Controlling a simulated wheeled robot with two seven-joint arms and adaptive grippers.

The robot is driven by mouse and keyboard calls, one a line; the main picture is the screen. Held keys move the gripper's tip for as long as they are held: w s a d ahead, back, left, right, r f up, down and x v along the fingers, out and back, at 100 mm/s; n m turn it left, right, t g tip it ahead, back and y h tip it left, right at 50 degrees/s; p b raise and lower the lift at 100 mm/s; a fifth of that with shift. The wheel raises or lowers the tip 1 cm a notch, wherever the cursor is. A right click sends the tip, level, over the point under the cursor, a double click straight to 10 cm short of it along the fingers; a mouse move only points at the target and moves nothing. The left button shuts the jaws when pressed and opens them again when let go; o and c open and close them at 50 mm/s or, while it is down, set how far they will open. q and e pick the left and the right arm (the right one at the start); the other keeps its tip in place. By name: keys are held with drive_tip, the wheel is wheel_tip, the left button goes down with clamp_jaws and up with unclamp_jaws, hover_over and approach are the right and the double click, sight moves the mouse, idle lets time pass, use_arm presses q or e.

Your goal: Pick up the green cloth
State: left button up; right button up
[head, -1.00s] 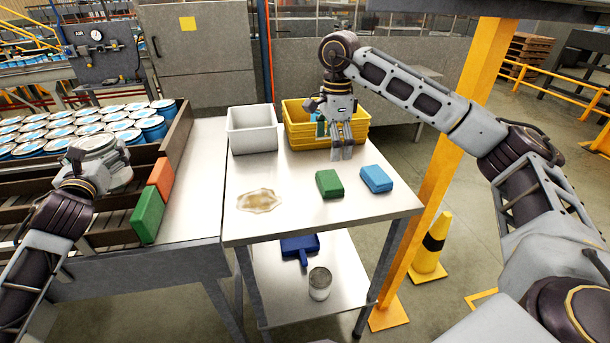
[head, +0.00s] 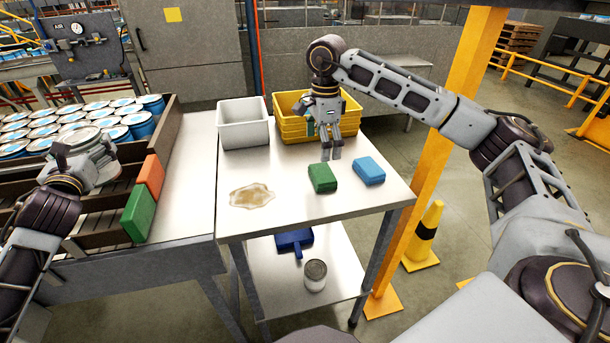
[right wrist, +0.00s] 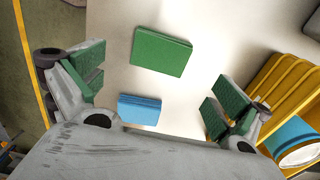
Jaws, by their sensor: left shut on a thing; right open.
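The green cloth (head: 322,178) is a folded block flat on the small steel table, left of the blue cloth (head: 369,171). In the right wrist view the green cloth (right wrist: 162,52) lies past the fingertips and the blue cloth (right wrist: 140,108) lies nearer the palm. My right gripper (head: 331,150) is open and empty above the table, just behind the green cloth and not touching it. My left gripper (head: 92,158) is shut on a grey-topped can (head: 82,138) at the left, over the can rack; the fingers partly hide the can.
A white bin (head: 243,135) and stacked yellow bins (head: 290,134) stand at the table's back. A brown spill (head: 252,196) lies left of the cloth. A yellow post (head: 432,170) rises by the table's right edge. A blue dustpan (head: 294,240) and a can (head: 315,275) are on the lower shelf.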

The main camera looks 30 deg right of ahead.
sight(323, 172)
use_arm(q)
drive_tip(key=shift+r, duration=0.4)
use_arm(e)
drive_tip(key=shift+f, duration=1.95)
use_arm(q)
drive_tip(key=shift+p, duration=0.3)
use_arm(e)
drive_tip(key=shift+f, duration=0.15)
use_arm(q)
drive_tip(key=shift+r+p, duration=0.65)
drive_tip(key=shift+r, duration=0.1)
use_arm(e)
drive_tip(key=shift+w+d+f, duration=0.1)
drive_tip(key=shift+d+f, duration=0.05)
drive_tip(key=shift+f, duration=0.85)
drive_tip(key=shift+d+f, duration=0.15)
drive_tip(key=shift+f, duration=1.3)
drive_tip(key=c, duration=0.7)
